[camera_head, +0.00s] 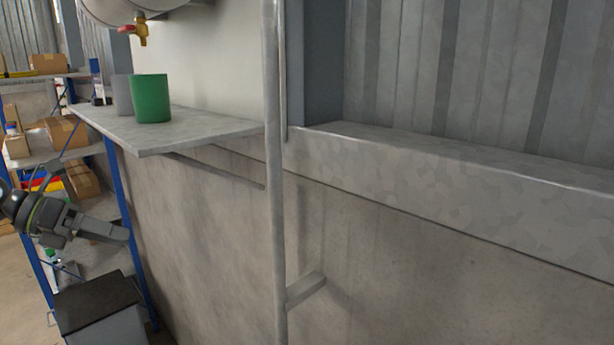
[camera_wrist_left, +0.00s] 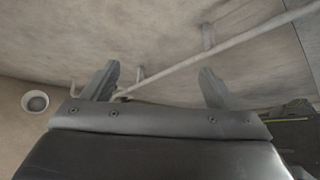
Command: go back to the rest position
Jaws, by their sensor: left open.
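My left gripper (camera_head: 124,235) is at the lower left of the head view, in front of the shelving and below the wall shelf. It points right and holds nothing. In the left wrist view its two fingers (camera_wrist_left: 158,78) stand wide apart with nothing between them; a pipe and the wall show beyond. A green cup (camera_head: 151,98) stands upright on the grey wall shelf (camera_head: 205,130), apart from the gripper. My right gripper is in neither view.
A brass tap (camera_head: 140,30) with a red handle hangs under the tank, above the shelf. A grey cup (camera_head: 122,94) stands behind the green one. A vertical pipe (camera_head: 275,210) crosses mid-view. A dark-topped bin (camera_head: 98,305) stands below the gripper. Blue-framed shelving holds cardboard boxes (camera_head: 66,131).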

